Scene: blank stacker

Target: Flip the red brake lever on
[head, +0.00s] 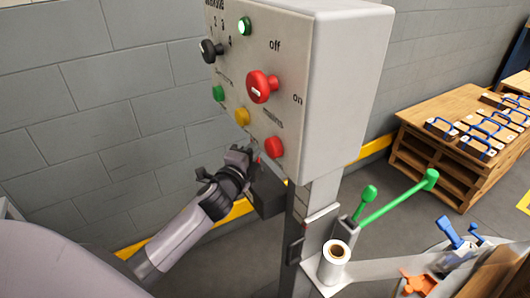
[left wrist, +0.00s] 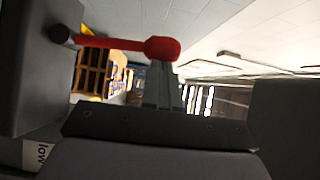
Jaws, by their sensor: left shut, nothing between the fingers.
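A red lever with a rounded knob (left wrist: 162,48) shows close up in the left wrist view, its shaft running left to a dark pivot on a grey box. My left gripper (left wrist: 160,95) is shut and empty, its tips near the knob; I cannot tell whether they touch. In the head view my left gripper (head: 246,156) is in front of the lower part of the control box, near a lower red knob (head: 274,147). A larger red knob (head: 262,87) sits above, beside the "off" and "on" labels. Which of them is the lever is unclear. My right gripper is not in view.
The grey control box (head: 335,80) stands on a post and also carries a black knob (head: 210,50), green lights and a yellow button (head: 242,117). Green handles (head: 400,195) and a white roll (head: 335,258) are below.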

